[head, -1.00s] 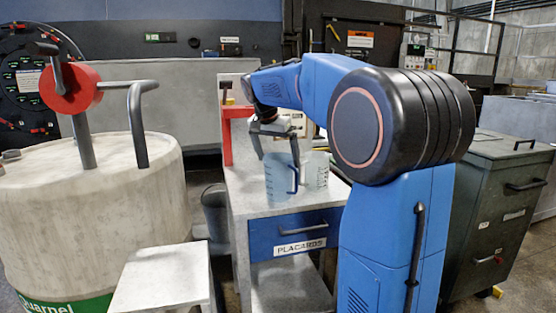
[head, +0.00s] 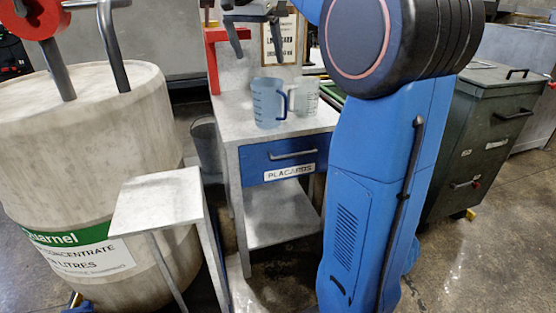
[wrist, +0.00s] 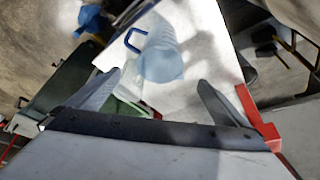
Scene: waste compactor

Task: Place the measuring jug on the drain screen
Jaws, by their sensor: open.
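A blue translucent measuring jug (head: 266,104) with a dark blue handle stands upright on the pale bench top above the PLACARDS drawer. A paler, clear jug (head: 306,97) stands just to its right and behind. My gripper (head: 254,57) is open and empty above the blue jug, its fingers apart and pointing down. In the wrist view, the blue jug (wrist: 162,62) shows beyond and between the open fingertips (wrist: 158,82), with its handle on the left. The clear jug there is partly hidden by the left finger. I cannot make out a drain screen in either view.
The bench (head: 228,122) has a red bracket (head: 213,60) at its left back and a notice behind. A low pale stand (head: 160,197) is in front, beside a large drum (head: 90,160). A grey bucket (head: 207,145) sits between. A dark green cabinet (head: 478,140) stands at right.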

